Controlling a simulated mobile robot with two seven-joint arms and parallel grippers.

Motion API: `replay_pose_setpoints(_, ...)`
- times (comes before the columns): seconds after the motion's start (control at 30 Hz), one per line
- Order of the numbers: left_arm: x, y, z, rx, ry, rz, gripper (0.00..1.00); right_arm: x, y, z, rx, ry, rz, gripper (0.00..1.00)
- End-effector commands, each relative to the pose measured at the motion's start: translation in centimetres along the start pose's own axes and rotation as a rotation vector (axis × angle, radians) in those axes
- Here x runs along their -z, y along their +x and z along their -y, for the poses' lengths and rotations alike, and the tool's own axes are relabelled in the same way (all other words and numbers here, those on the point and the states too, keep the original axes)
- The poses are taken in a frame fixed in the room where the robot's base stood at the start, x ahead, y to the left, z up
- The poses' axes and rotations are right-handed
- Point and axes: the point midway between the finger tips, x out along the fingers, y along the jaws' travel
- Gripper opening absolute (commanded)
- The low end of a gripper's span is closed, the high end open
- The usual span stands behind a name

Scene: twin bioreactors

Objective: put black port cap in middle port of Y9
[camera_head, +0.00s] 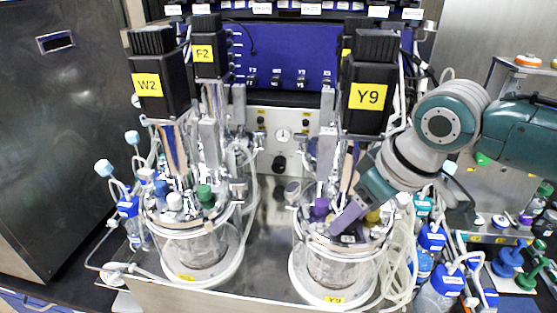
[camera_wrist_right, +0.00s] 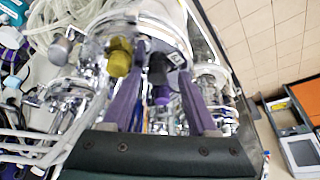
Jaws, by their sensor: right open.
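The Y9 bioreactor is the right vessel, with a yellow Y9 label (camera_head: 369,96) on its black motor and a glass vessel (camera_head: 330,268) below. Its lid carries a purple cap (camera_head: 320,207) and a yellow cap (camera_head: 373,216). My right gripper (camera_head: 345,222) reaches down over the lid from the right, its purple fingers open. In the right wrist view, the black port cap (camera_wrist_right: 158,68) shows between the fingertips, at the lid. I cannot tell whether the fingers touch it or how it sits in the port. The yellow cap (camera_wrist_right: 119,57) is beside one finger. My left gripper is not in view.
The left bioreactor, labelled W2 (camera_head: 147,85), stands beside it with white, blue and green caps. Loose pale tubing (camera_head: 398,250) and blue-capped bottles (camera_head: 432,237) crowd the right side. Motors and metal fittings rise close to my right gripper.

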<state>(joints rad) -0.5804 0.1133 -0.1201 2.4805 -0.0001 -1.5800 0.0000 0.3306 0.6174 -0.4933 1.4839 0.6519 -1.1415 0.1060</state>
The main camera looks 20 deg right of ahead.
Motion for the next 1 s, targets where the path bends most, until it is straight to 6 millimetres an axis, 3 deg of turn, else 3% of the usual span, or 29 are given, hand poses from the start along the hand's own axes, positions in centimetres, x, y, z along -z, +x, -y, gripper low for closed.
replay_pose_setpoints(0.17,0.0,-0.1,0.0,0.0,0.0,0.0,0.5,0.0,-0.1,0.0,0.0,0.0,0.0,0.59)
replay_pose_setpoints(0.37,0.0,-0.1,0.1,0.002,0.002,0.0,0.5,0.2,-1.6,-0.1,-0.001,0.0,-0.004,0.59)
replay_pose_setpoints(0.8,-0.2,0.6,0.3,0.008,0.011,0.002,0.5,0.2,-10.0,-0.1,-0.002,-0.002,-0.004,0.59)
replay_pose_setpoints(1.0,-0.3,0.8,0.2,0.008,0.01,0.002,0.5,0.0,-11.8,0.2,0.003,-0.004,0.0,0.59)
